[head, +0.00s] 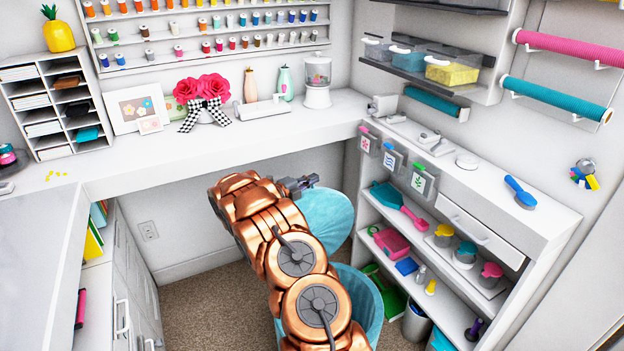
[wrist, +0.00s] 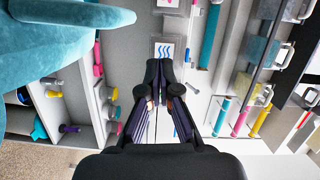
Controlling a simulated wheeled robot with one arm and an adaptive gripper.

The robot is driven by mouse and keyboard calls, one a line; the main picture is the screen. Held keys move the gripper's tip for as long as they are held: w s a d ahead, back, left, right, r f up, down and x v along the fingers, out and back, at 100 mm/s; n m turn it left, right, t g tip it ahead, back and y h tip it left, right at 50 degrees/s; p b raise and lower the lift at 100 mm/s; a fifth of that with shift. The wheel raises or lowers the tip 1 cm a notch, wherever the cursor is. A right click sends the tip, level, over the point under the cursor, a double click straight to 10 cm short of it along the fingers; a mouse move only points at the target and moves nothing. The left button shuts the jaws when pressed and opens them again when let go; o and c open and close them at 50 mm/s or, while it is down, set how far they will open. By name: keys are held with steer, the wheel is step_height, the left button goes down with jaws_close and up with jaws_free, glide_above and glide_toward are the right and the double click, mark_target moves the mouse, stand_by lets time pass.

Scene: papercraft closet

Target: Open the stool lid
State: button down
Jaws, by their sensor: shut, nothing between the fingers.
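The stool is teal and stands on the carpet under the counter. Its round lid (head: 326,222) is tilted up, its broad face showing in the head view. The stool body (head: 372,298) is below it, with a rim and a hollow inside partly hidden behind my arm. My gripper (head: 311,181) is beside the upper edge of the lid; I cannot tell whether it touches. In the wrist view my gripper (wrist: 161,76) is shut and empty, and teal plush, part of the stool (wrist: 60,45), fills the upper left.
A white counter (head: 230,133) runs above and behind the stool. A shelf unit (head: 440,228) with scoops, boxes and jars stands close on the right. White drawers (head: 128,290) stand on the left. Bare carpet (head: 215,310) lies left of my arm.

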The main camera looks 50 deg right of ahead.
steer(key=w+a+r+b, duration=0.1)
steer(key=a+b, duration=0.1)
steer(key=a, duration=0.8)
steer(key=shift+w+r, duration=0.2)
steer(key=shift+w, duration=0.1)
steer(key=s+a+r+m+g+y+p, duration=0.1)
steer(key=s+a+r+m+g+y, duration=0.15)
steer(key=s+a+r+m, duration=0.5)
steer(key=s+a+r+m+g+y+p, duration=0.1)
steer(key=s+a+r+m+y, duration=0.35)
steer(key=s+m, duration=0.55)
steer(key=s+a+m+t+y, duration=0.1)
steer(key=s+a+m+y, duration=0.2)
steer(key=s+a+m, duration=0.3)
steer(key=s+a+m+t+y+p, duration=0.1)
steer(key=s+a+m+y, duration=0.3)
steer(key=a, duration=1.1)
steer(key=s+a+m+t+y+p, duration=0.1)
steer(key=s+a+m+t+y, duration=0.1)
steer(key=s+a+m, duration=0.5)
steer(key=s+a+y, duration=0.1)
steer(key=s+a, duration=0.2)
steer(key=a, duration=0.1)
steer(key=shift+a+f+m+t+y, duration=0.25)
steer(key=shift+f+m+t+y, duration=0.05)
steer(key=shift+m+t, duration=0.05)
steer(key=shift+w+a, duration=0.1)
